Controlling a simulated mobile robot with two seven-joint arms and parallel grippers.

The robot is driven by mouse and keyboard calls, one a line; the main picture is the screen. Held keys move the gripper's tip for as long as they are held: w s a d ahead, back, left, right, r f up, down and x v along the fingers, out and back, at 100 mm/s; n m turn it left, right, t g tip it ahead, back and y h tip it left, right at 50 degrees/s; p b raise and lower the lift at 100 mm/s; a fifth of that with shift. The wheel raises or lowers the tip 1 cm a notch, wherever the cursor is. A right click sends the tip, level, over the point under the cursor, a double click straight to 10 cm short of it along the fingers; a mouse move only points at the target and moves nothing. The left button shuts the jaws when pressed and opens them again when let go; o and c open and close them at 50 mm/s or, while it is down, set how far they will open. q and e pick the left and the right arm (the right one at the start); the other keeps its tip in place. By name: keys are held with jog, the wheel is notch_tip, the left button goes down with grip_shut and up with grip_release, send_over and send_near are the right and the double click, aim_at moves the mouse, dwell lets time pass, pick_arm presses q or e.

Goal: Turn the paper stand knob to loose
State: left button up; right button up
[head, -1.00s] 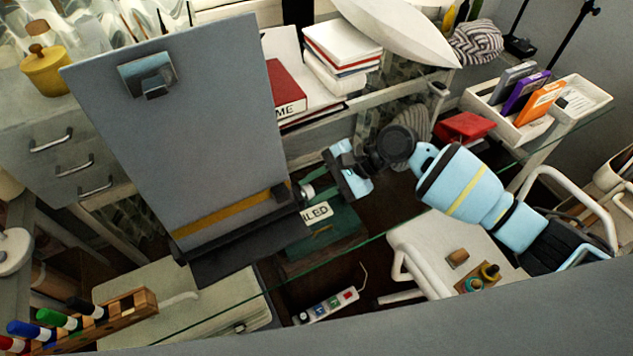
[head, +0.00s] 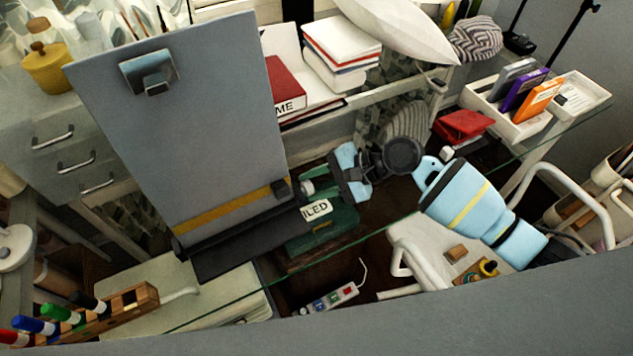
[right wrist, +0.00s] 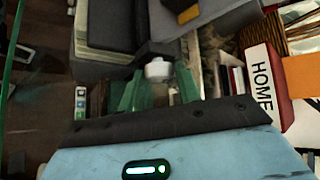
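The paper stand (head: 190,130) is a tall grey board with a metal clip, a yellow strip and a dark base. Its small whitish knob (head: 307,187) sticks out at the lower right side. It also shows in the right wrist view (right wrist: 158,70). My right gripper (head: 318,187) is just right of the knob. In the right wrist view its two green fingers (right wrist: 158,88) are apart, one on each side of the knob, with gaps visible. Whether a fingertip touches it I cannot tell. My left gripper is not in view.
A green box labelled "ILED" (head: 335,232) lies below my right gripper. A glass edge (head: 370,238) crosses in front. A marker rack (head: 125,305) stands at lower left. Books (head: 340,50) and a white tray of coloured cases (head: 495,115) are behind.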

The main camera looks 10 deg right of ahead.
jog(key=o, duration=0.3)
dwell(0.4)
